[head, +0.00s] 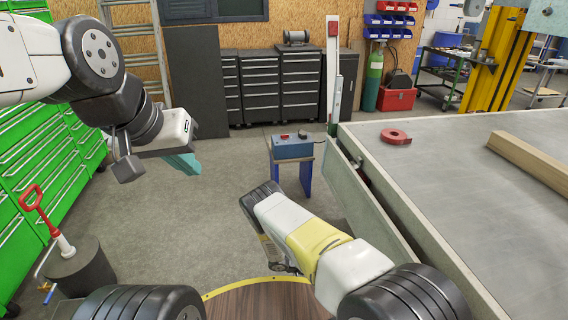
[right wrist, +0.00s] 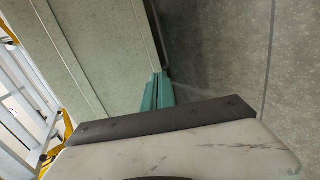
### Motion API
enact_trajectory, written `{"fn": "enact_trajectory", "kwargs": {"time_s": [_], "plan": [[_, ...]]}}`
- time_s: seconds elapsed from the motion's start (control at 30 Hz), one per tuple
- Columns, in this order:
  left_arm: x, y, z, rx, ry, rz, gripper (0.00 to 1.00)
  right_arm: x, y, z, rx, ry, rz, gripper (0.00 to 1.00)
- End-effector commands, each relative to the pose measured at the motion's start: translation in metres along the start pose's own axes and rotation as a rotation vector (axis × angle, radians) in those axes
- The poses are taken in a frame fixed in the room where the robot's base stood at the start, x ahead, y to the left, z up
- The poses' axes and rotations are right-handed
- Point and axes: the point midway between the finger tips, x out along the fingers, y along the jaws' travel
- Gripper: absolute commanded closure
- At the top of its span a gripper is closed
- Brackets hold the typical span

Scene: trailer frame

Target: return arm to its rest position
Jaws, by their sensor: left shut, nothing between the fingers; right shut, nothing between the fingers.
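My left arm comes in from the upper left in the head view. Its gripper (head: 184,164) has teal fingers that are shut and empty, held in the air over the grey floor, to the right of the green drawer cabinets. My right arm (head: 315,240) reaches up from the bottom right, beside the trailer's left edge. Its gripper is hidden in the head view. In the right wrist view the right gripper (right wrist: 156,90) shows teal fingers close together with nothing between them, in front of a pale panel edge and dark grey floor.
The trailer bed (head: 450,175) fills the right side, with a red tape roll (head: 395,136) and a wooden beam (head: 530,160) on it. A blue box (head: 292,147) sits on a small stand beside the trailer. Green cabinets (head: 45,165) line the left.

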Motion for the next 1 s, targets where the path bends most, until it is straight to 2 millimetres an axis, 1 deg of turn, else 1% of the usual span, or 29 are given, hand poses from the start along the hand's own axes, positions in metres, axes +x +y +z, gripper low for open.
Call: {"fn": "enact_trajectory", "kwargs": {"time_s": [0.03, 0.07, 0.1, 0.17, 0.2, 0.27, 0.33, 0.47, 0.5, 0.67, 0.7, 0.77, 0.8, 0.87, 0.9, 1.0], "plan": [[0.0, 0.0, 0.0, 0.0, 0.0, 0.0, 1.0, -0.017, 0.018, -0.016, 0.03, -0.016, -0.025, 1.0], [0.0, 0.0, 0.0, 0.0, 0.0, 0.0, 1.0, -0.027, 0.027, -0.022, 0.045, -0.03, -0.041, 1.0], [0.0, 0.0, 0.0, 0.0, 0.0, 0.0, 1.0, -0.041, 0.041, -0.03, 0.062, -0.048, -0.065, 1.0], [0.0, 0.0, 0.0, 0.0, 0.0, 0.0, 1.0, -0.061, 0.062, -0.041, 0.085, -0.074, -0.103, 1.0], [0.0, 0.0, 0.0, 0.0, 0.0, 0.0, 1.0, -0.074, 0.077, -0.047, 0.1, -0.088, -0.129, 1.0], [0.0, 0.0, 0.0, 0.0, 0.0, 0.0, 1.0, -0.094, 0.098, -0.054, 0.12, -0.11, -0.171, 1.0], [0.0, 0.0, 0.0, 0.0, 0.0, 0.0, 1.0, -0.117, 0.124, -0.062, 0.143, -0.129, -0.222, 1.0], [0.0, 0.0, 0.0, 0.0, 0.0, 0.0, 1.0, -0.16, 0.173, -0.069, 0.18, -0.154, -0.323, 1.0], [0.0, 0.0, 0.0, 0.0, 0.0, 0.0, 1.0, -0.173, 0.188, -0.07, 0.19, -0.157, -0.354, 1.0], [0.0, 0.0, 0.0, 0.0, 0.0, 0.0, 1.0, -0.223, 0.249, -0.065, 0.225, -0.156, -0.485, 1.0], [0.0, 0.0, 0.0, 0.0, 0.0, 0.0, 1.0, -0.236, 0.263, -0.062, 0.233, -0.152, -0.519, 1.0], [0.0, 0.0, 0.0, 0.0, 0.0, 0.0, 1.0, -0.254, 0.286, -0.057, 0.243, -0.142, -0.567, 1.0], [0.0, 0.0, 0.0, 0.0, 0.0, 0.0, 1.0, -0.265, 0.3, -0.052, 0.249, -0.132, -0.599, 1.0], [0.0, 0.0, 0.0, 0.0, 0.0, 0.0, 1.0, -0.283, 0.321, -0.044, 0.257, -0.116, -0.647, 1.0], [0.0, 0.0, 0.0, 0.0, 0.0, 0.0, 1.0, -0.294, 0.335, -0.038, 0.262, -0.103, -0.678, 1.0], [0.0, 0.0, 0.0, 0.0, 0.0, 0.0, 1.0, -0.321, 0.367, -0.019, 0.272, -0.063, -0.753, 1.0]]}}
